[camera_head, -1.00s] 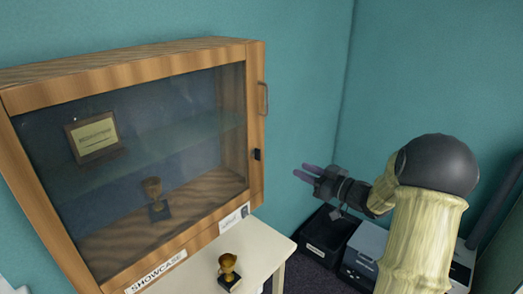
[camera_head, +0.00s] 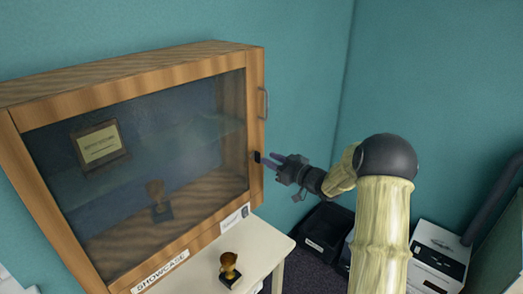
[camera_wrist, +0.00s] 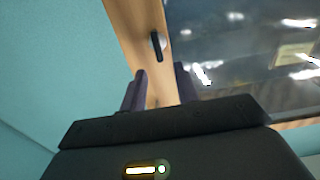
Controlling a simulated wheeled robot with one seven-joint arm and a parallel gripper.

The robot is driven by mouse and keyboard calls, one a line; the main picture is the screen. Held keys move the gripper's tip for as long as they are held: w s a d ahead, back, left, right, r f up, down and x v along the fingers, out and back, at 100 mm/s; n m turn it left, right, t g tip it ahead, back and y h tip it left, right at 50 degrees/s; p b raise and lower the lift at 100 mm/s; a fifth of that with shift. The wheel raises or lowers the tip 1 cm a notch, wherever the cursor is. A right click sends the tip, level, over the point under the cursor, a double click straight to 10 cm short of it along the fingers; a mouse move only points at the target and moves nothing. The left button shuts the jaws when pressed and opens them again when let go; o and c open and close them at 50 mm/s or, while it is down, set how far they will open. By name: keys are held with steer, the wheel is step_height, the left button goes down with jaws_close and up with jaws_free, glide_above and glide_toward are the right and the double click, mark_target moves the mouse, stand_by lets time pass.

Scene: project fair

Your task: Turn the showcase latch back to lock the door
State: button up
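The showcase (camera_head: 130,72) is a wooden cabinet with a glass door, which looks closed. Its black latch (camera_head: 257,157) is on the right part of the door frame, below the handle (camera_head: 263,103). In the wrist view the latch (camera_wrist: 156,46) is a dark bar on a pale round base, close to upright, ahead of the fingertips. My gripper (camera_head: 266,158) is at the right side of the showcase, its tips close to the latch in the head view. In the wrist view my gripper (camera_wrist: 160,80) has its two fingers apart with nothing between them.
A plaque (camera_head: 101,146) and a gold cup (camera_head: 157,200) are inside behind the glass. A dark bin (camera_head: 322,231) is on the floor at right. The wall lies behind the showcase.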

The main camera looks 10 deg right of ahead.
mark_target(252, 157)
steer(key=p+x, duration=0.1)
steer(key=x, duration=0.4)
steer(key=shift+p, duration=0.3)
steer(key=shift+c, duration=0.2)
jaws_close()
